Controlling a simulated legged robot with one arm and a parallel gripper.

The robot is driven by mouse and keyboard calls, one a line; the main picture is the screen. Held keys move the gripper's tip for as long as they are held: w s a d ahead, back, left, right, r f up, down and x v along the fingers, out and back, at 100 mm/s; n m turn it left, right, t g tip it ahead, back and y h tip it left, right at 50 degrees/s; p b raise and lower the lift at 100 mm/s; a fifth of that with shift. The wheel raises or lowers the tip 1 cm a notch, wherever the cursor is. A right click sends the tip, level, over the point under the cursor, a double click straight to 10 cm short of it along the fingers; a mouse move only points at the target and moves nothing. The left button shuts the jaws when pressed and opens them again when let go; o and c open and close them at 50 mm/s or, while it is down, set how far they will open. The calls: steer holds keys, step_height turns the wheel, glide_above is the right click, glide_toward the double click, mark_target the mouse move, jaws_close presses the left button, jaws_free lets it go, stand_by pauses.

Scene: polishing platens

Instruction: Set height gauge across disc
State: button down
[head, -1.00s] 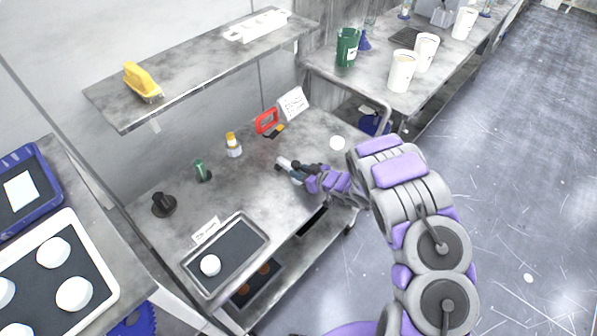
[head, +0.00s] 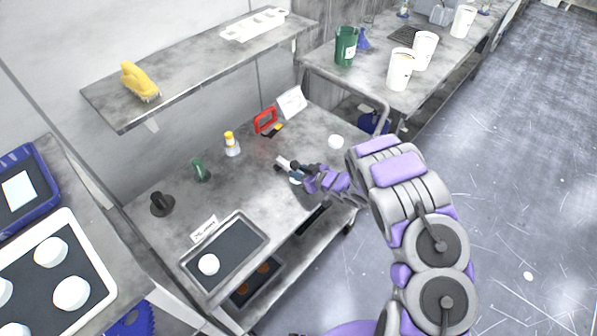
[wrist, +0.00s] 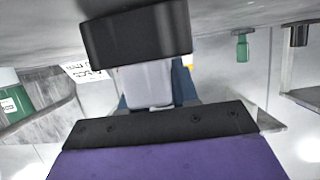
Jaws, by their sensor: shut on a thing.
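My gripper (head: 300,172) is over the middle of the grey workbench, near its right part. It is shut on a small pale grey and blue piece (wrist: 150,86), which I take to be the height gauge. In the wrist view the piece sits between the dark finger pads and is partly hidden by them. Whether it touches the bench cannot be told. One white disc (head: 208,264) lies in the dark-lined tray (head: 262,236) at the front left of the bench. Another white round thing (head: 336,142) lies on the bench, right of and beyond my gripper.
A yellow-capped bottle (head: 232,146), a green bottle (head: 201,171) and a black stand (head: 161,204) line the back of the bench. A red-framed item (head: 265,121) and a white sign (head: 291,102) stand farther right. A shelf (head: 200,72) overhangs the back.

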steer(key=shift+a+f, duration=0.1)
steer(key=shift+a, duration=0.05)
steer(key=c, duration=0.8)
jaws_free()
steer(key=p+v, duration=0.2)
steer(key=v, duration=1.5)
steer(key=shift+s, duration=0.15)
